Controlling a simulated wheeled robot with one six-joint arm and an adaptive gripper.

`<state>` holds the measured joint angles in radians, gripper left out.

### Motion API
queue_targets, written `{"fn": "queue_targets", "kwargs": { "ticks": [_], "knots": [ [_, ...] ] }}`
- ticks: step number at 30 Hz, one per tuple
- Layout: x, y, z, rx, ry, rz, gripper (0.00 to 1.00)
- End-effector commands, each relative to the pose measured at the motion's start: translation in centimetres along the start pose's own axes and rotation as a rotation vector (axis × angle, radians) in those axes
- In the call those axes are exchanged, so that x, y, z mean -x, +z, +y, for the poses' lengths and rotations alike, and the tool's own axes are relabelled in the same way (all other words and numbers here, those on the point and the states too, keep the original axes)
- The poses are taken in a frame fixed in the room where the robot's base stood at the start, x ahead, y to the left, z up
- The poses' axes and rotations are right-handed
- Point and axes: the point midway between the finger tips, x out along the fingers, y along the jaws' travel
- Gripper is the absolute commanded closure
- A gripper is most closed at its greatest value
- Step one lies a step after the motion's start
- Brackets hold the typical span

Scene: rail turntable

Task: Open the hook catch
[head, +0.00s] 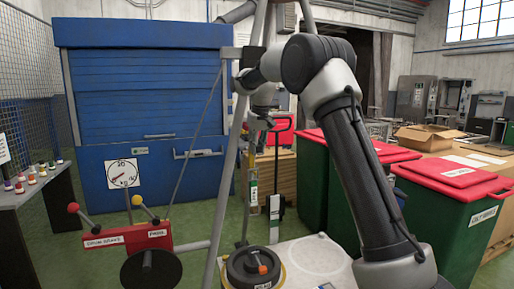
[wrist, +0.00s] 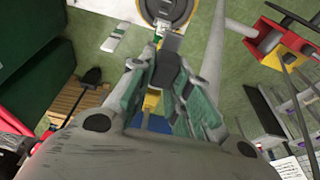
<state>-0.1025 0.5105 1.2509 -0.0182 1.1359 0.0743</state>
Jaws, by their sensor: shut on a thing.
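My gripper (head: 262,124) hangs from my arm among the tall grey poles (head: 228,165) in the head view. In the wrist view my gripper (wrist: 166,62) has its green-grey fingers closed on a dark grey piece (wrist: 171,43). This piece looks like part of the hook catch, but its full shape is hidden by the fingers. A round dark drum top with a yellow rim (wrist: 166,8) lies below, beyond the fingertips. It also shows in the head view (head: 252,268), with an orange knob on top.
A red lever box (head: 128,240) with ball-ended levers stands at left, by a round dial (head: 123,173). Green bins with red lids (head: 462,215) stand at right. A blue shutter (head: 145,100) is behind. The poles stand close around my gripper.

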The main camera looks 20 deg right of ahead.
Motion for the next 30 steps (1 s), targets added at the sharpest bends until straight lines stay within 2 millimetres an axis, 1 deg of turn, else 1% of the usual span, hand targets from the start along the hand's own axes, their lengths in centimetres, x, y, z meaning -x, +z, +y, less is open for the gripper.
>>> {"fn": "queue_targets", "kwargs": {
  "ticks": [2, 3, 6, 15, 17, 19, 23, 27, 30],
  "knots": [
    [0.2, -0.2, 0.1, 0.0, 0.003, 0.007, 1.0],
    [0.2, -0.2, 0.1, 0.0, 0.003, 0.007, 0.76],
    [0.2, -0.1, 0.1, 0.0, 0.002, 0.006, 0.59],
    [0.1, -0.1, 0.0, 0.0, 0.001, 0.003, 0.59],
    [0.4, -0.1, 0.0, 0.0, 0.001, 0.003, 0.59],
    [1.1, -0.1, 0.0, 0.0, 0.0, 0.005, 0.59],
    [3.6, -0.1, 0.0, 0.0, 0.0, 0.007, 0.59],
    [6.8, -0.1, 0.0, 0.0, 0.0, 0.007, 0.59],
    [8.9, -0.1, 0.0, 0.0, 0.0, 0.007, 0.59]
  ]
}}
